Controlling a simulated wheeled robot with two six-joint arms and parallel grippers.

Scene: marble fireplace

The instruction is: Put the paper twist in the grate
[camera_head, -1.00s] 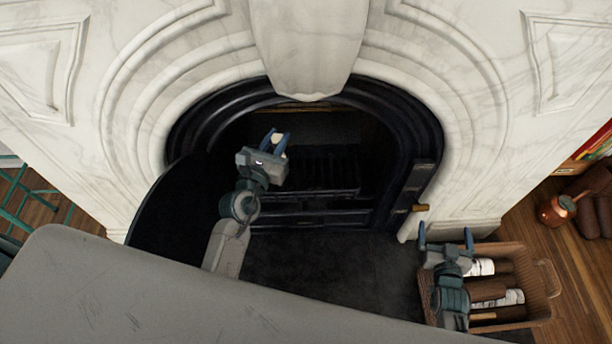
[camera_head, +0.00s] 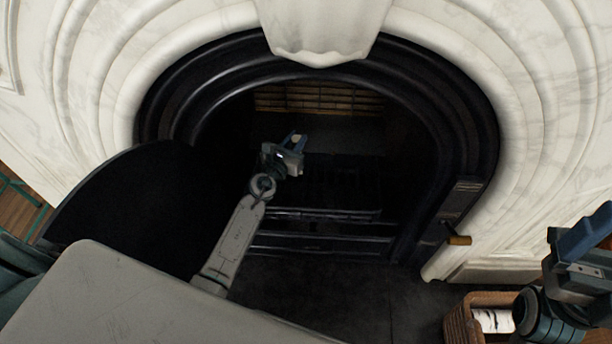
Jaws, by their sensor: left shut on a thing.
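My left gripper (camera_head: 297,141) reaches into the dark fireplace opening. It is shut on the paper twist (camera_head: 298,143), which shows only as a small pale patch between the blue fingers. The gripper is above the left part of the black grate (camera_head: 345,183), near its back. I cannot tell whether the twist touches the grate. My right gripper (camera_head: 574,238) is at the right edge, outside the fireplace. Its fingers look apart, with nothing seen between them.
A black door panel (camera_head: 130,205) stands open on the left. A catch with a wooden handle (camera_head: 459,240) sticks out on the right of the opening. The dark hearth (camera_head: 360,300) is clear.

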